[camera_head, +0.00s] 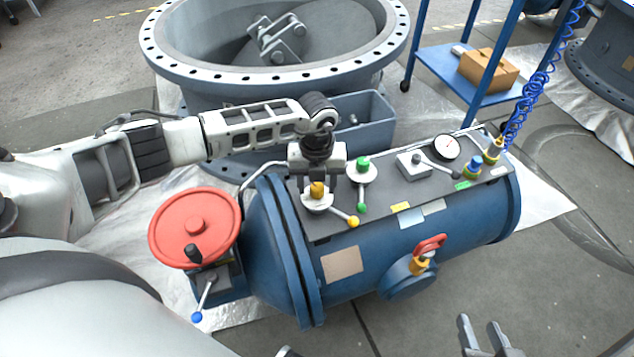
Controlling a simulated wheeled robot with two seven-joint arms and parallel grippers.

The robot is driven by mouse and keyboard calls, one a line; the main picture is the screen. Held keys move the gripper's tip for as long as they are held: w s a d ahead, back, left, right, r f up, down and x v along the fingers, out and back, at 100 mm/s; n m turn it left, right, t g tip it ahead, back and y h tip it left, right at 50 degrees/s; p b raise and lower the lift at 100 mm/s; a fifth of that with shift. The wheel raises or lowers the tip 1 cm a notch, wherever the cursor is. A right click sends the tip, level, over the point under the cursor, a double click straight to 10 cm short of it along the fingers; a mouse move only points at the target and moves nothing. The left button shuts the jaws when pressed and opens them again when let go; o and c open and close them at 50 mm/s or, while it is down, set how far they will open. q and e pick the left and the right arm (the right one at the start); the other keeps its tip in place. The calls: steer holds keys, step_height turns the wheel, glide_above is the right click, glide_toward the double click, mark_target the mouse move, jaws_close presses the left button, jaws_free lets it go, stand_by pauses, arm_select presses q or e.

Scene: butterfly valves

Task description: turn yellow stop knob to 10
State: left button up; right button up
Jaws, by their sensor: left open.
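The yellow stop knob (317,190) stands on a round white base on the grey top panel of the blue tank. A lever with a yellow ball (353,222) reaches from this base toward the lower right. My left gripper (318,178) points down right over the yellow knob, open, with its fingers on either side of it. Whether the fingers touch the knob cannot be told. The base's scale marks are too small to read. My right gripper (484,336) is at the bottom right edge, open and empty, away from the tank.
A green knob (362,164) with its own lever stands close right of the yellow one. The panel (398,188) also holds a grey switch box (414,165) and a gauge (446,147). A red handwheel (195,227) is at left. Bare floor lies right of the tank.

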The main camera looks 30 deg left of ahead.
arm_select(q)
steer(key=c, duration=1)
arm_select(e)
steer(key=shift+s+f, duration=0.1)
